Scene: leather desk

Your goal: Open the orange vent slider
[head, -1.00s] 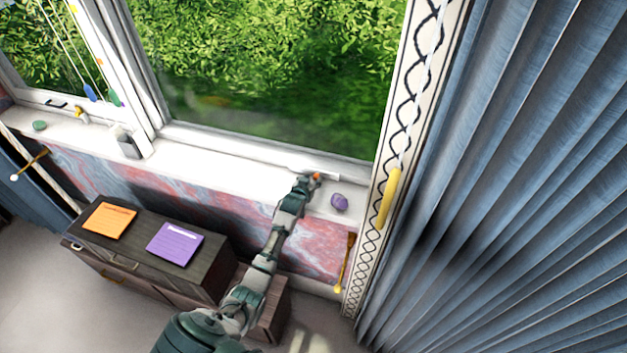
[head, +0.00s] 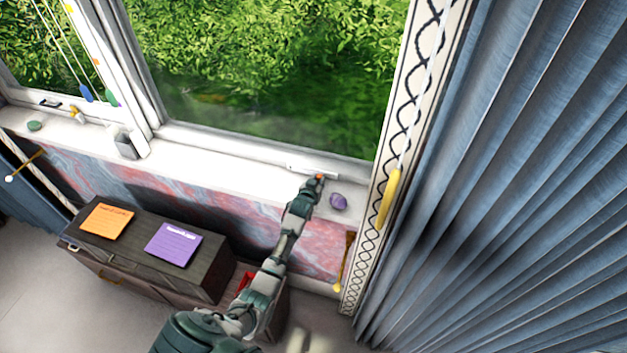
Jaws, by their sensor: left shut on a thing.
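The orange vent slider (head: 320,177) is a small orange spot at the white vent strip (head: 300,167), low on the window frame. My left gripper (head: 317,181) is at the slider, shut on it. The fingers hide most of the slider. My right gripper cannot be made out in the head view.
A purple stone (head: 338,201) lies on the sill just right of my left gripper. A yellow-handled cord (head: 389,198) and blue curtain (head: 500,200) are further right. A dark cabinet (head: 140,250) with orange and purple notes stands below the sill at left.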

